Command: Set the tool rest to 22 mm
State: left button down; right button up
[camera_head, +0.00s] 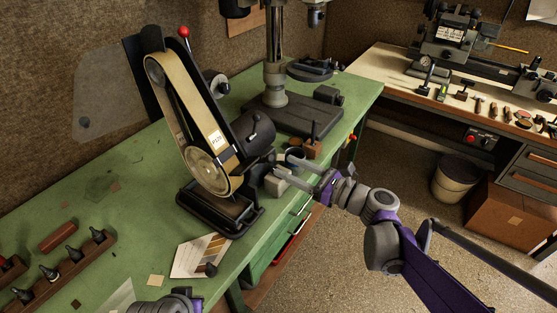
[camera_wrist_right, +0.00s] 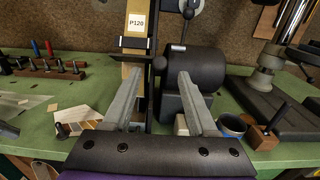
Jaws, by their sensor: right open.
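The belt sander (camera_head: 192,130) stands on the green bench, its tan belt tilted and marked P120; the belt also shows in the right wrist view (camera_wrist_right: 134,80). A dark bar crossing the belt below the label, probably the tool rest (camera_wrist_right: 133,44), is partly hidden by the frame; its scale cannot be read. The black motor drum (camera_wrist_right: 197,75) is beside the belt. My right gripper (camera_head: 282,165) is open and empty at the sander's right side; in the wrist view its fingers (camera_wrist_right: 148,75) point toward the sander. Part of my left arm shows at the bottom edge; its fingers are not clear.
A drill press base (camera_head: 295,112) stands behind on the bench. A wooden block with a dark tool (camera_head: 312,146) is close to my right gripper. A sample card (camera_head: 200,256) and a tool rack (camera_head: 62,268) lie to the front left.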

aim_at(273, 160)
jog(key=shift+x, duration=1.95)
grip_shut()
jog(key=shift+d, duration=0.1)
